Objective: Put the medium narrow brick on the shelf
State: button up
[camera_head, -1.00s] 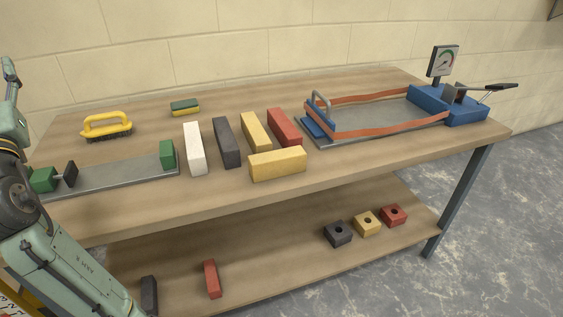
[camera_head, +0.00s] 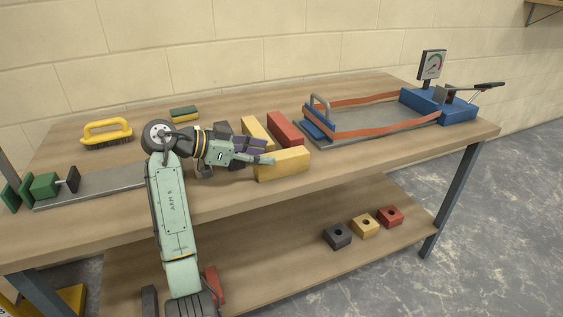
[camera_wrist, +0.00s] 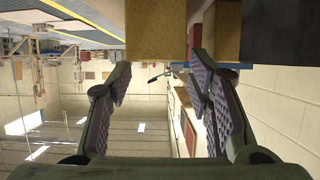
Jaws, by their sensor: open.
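Several long bricks lie on the bench top, and I cannot tell for sure which is the medium narrow one. A yellow brick (camera_head: 283,165) lies crosswise in front, near the bench's front edge. My gripper (camera_head: 264,159) is at its left end, open. In the wrist view a yellow face (camera_wrist: 156,30) shows at the top, beyond and between the spread fingers (camera_wrist: 160,76); nothing is gripped. Behind are another yellow brick (camera_head: 256,130), a red brick (camera_head: 285,129) and a dark brick (camera_head: 222,128), partly covered by my arm. The lower shelf (camera_head: 270,247) runs under the bench top.
On the shelf are small dark, yellow and red blocks with holes (camera_head: 365,225) at right. A dark brick (camera_head: 149,301) and a red brick (camera_head: 213,285) are at left, partly hidden by my arm. The shelf's middle is clear. A blue press (camera_head: 440,103) stands at right.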

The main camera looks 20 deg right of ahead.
aim_at(281, 154)
jog(key=p+x, duration=0.2)
jog(key=x, duration=0.4)
jog(key=shift+s+d+r, duration=0.15)
grip_shut()
dwell(0.4)
jog(key=shift+r, duration=0.1)
